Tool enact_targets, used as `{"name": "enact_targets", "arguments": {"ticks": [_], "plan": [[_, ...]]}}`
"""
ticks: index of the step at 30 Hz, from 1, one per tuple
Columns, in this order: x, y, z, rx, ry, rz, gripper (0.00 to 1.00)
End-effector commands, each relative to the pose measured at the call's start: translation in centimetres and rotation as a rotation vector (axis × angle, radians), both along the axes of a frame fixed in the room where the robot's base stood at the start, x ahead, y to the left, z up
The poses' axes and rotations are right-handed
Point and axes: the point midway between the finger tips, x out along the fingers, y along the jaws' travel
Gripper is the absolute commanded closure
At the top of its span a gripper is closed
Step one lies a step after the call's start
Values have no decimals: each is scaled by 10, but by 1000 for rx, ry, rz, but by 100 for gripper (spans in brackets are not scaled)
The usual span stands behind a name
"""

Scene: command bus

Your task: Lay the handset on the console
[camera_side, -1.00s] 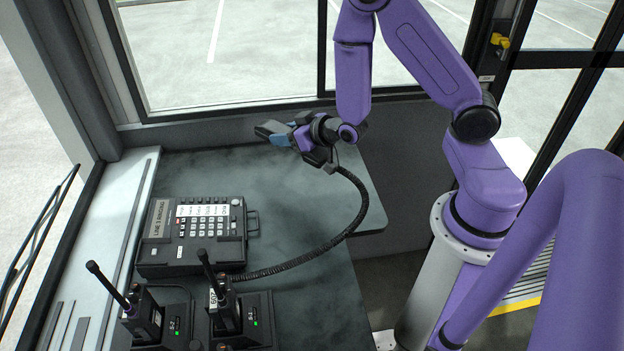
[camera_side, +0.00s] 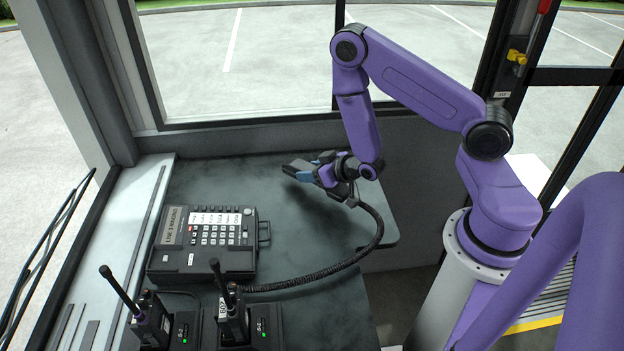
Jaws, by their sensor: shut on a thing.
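The console (camera_side: 192,262) is a dark box with a keypad and paper labels, lying on the left part of the dark desk. My gripper (camera_side: 312,176), purple with dark and blue parts, is to the right of the console and farther back, over the desk. It is shut on the dark handset (camera_side: 342,191). The handset is small in view and partly hidden by my gripper, so its exact tilt is hard to tell. A black coiled cord (camera_side: 362,250) runs from the handset in a curve back toward the console's front side. The handset is apart from the console.
Two handheld radios with antennas, a left one (camera_side: 151,320) and a right one (camera_side: 232,318), stand in chargers in front of the console. The desk (camera_side: 320,305) is otherwise clear to the console's right. A window (camera_side: 240,60) and wall close the back.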

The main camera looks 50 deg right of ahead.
Motion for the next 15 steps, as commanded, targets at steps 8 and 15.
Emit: {"name": "enact_targets", "arguments": {"ticks": [8, 15], "plan": [[0, 0, -26, 1, 0, 1, 87], [0, 0, -27, 0, -2, 0, 87]]}}
